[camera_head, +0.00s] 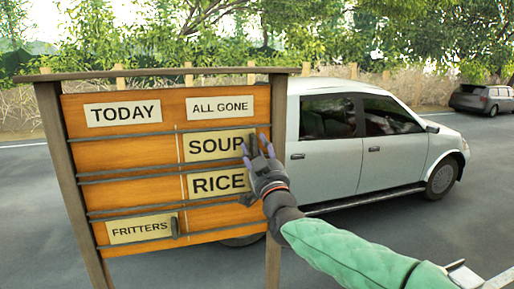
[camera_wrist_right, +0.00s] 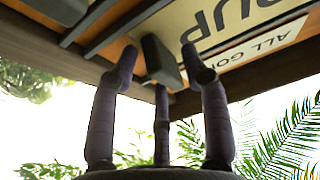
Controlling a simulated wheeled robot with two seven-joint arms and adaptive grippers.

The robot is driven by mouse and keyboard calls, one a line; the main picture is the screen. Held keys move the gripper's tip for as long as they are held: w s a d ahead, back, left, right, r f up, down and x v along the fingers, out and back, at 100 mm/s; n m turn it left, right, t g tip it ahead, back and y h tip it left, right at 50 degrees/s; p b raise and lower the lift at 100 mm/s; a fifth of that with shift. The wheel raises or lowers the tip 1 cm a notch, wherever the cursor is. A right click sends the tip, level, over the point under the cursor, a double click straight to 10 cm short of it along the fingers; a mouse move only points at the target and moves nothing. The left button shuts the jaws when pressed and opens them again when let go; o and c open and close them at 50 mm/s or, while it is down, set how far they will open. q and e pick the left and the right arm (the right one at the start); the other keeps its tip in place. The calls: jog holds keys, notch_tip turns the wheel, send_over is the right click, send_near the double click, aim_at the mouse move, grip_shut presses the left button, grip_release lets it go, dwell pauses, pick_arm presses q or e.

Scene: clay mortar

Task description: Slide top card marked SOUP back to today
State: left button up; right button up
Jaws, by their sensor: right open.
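The SOUP card (camera_head: 215,146) sits in the top row of the wooden board (camera_head: 120,152), in the right column under the ALL GONE label (camera_head: 220,106). The TODAY label (camera_head: 122,113) heads the left column; the top row beneath it is empty. My right gripper (camera_head: 255,148) is open at the card's right end, partly covering it. In the right wrist view, the gripper (camera_wrist_right: 159,55) has its fingers spread on either side of a dark block (camera_wrist_right: 165,62) at the end of the SOUP card (camera_wrist_right: 222,20). Contact cannot be told. My left gripper is out of view.
The RICE card (camera_head: 217,183) is in the right column below SOUP. The FRITTERS card (camera_head: 140,228) is low in the left column, with a dark knob (camera_head: 175,228). Dark rails divide the rows. Wooden posts frame the board; a silver car (camera_head: 340,160) stands behind it.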

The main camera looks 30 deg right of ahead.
jog(key=shift+c, duration=0.2)
grip_shut()
jog(key=shift+a, duration=0.1)
jog(key=w+a+p, duration=0.1)
jog(key=w+a, duration=0.1)
jog(key=a, duration=0.5)
jog(key=w+a+p, duration=0.1)
jog(key=w+a, duration=0.1)
jog(key=a, duration=0.5)
jog(key=w+a+p, duration=0.2)
jog(key=a, duration=0.5)
jog(key=shift+w+a, duration=0.15)
jog(key=shift+a, duration=0.25)
jog(key=shift+d, duration=0.1)
